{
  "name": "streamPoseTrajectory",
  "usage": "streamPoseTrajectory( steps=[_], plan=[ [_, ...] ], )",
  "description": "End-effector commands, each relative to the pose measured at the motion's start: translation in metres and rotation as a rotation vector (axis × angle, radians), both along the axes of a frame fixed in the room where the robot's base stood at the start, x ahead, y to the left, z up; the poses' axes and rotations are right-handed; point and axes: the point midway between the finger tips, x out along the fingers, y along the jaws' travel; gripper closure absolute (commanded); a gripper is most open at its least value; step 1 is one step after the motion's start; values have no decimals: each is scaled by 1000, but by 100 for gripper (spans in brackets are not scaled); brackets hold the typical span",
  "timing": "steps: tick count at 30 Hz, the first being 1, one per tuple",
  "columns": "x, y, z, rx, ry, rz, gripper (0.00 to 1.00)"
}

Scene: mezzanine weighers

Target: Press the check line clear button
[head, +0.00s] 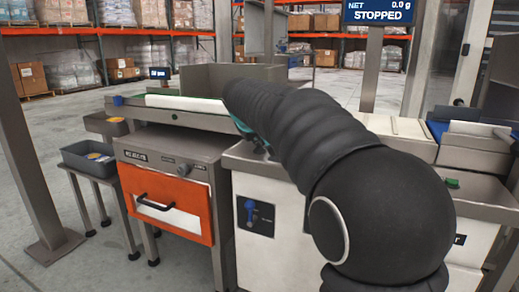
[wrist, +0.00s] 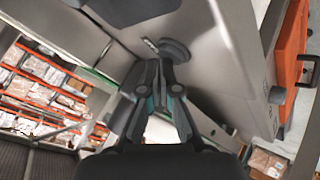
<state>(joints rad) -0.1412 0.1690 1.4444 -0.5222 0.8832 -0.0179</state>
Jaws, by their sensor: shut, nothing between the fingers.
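My gripper (wrist: 158,68) is shut and empty in the wrist view, its fingertips pointing at a grey panel. A round dark-grey button-like disc (wrist: 176,50) sits on that panel just beyond the fingertips, with a small pale label beside it. I cannot tell whether the fingertips touch the disc, or read the label. In the head view my black arm hides most of the gripper and the panel in front of it. A display (head: 378,11) at the top reads "STOPPED" and 0.0 g.
An orange-fronted cabinet (head: 165,205) with a black handle stands left of my arm. A grey bin (head: 75,158) is at far left. A green button (head: 452,183) is on the right-hand machine. A grey post (head: 35,165) rises from the floor at left.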

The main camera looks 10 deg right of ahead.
Motion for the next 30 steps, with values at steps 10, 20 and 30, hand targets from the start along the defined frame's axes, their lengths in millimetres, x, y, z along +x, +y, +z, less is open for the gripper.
streamPoseTrajectory(
  steps=[10,20,30],
  plan=[
    [0,0,-4,-1,1,0,100],
    [0,0,-5,0,2,-1,100],
    [0,0,9,1,1,0,100]
  ],
)
